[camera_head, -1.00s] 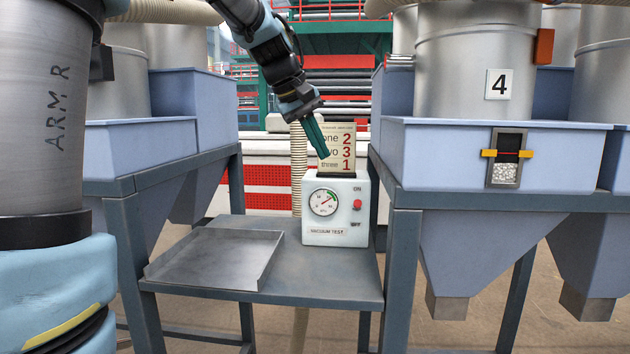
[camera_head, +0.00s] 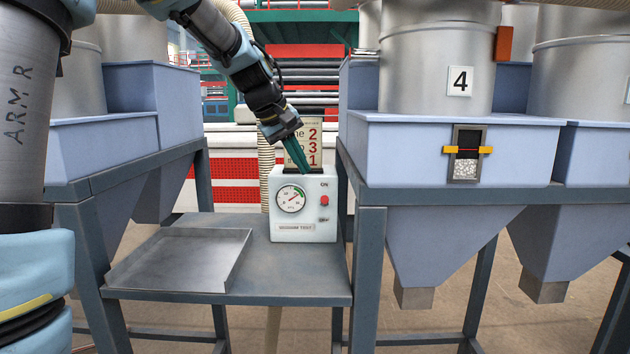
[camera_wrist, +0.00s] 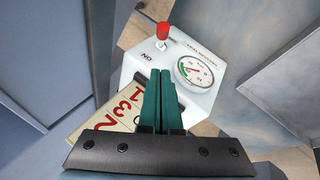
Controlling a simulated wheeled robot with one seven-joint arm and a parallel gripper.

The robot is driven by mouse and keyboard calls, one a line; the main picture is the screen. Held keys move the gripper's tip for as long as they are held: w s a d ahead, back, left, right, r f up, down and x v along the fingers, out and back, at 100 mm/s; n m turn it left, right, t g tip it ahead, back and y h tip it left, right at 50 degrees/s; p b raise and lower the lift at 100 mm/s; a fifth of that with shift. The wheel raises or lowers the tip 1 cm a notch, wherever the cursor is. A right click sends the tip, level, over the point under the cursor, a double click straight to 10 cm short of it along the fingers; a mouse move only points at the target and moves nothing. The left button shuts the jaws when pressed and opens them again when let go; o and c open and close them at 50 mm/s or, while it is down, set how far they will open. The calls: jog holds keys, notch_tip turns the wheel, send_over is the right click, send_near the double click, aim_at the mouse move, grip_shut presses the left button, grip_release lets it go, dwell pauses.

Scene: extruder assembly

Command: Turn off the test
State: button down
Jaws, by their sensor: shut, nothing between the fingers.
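The white vacuum test box (camera_head: 304,232) stands on the grey table between the blue hoppers. Its front has a round gauge (camera_head: 291,198), with the needle off to one side, and a red switch (camera_head: 325,201) between the ON label above and the OFF label below. I cannot tell which way the switch is set. My gripper (camera_head: 307,171) is shut and empty, its green fingers slanting down at the box's top edge, above and left of the switch. In the wrist view, the fingertips (camera_wrist: 160,73) point at the box, apart from the red switch (camera_wrist: 163,31).
A shallow metal tray (camera_head: 180,262) lies on the table (camera_head: 310,286) left of the box. A hopper marked 4 (camera_head: 440,150) stands close on the right. The space before the box is clear.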

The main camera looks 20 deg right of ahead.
aim_at(325, 201)
jog(key=f, duration=0.1)
jog(key=s+d+f+p, duration=0.1)
jog(key=f, duration=0.1)
jog(key=s+d+f, duration=0.1)
jog(key=f, duration=0.1)
jog(key=shift+d, duration=0.25)
jog(key=shift+d, duration=0.1)
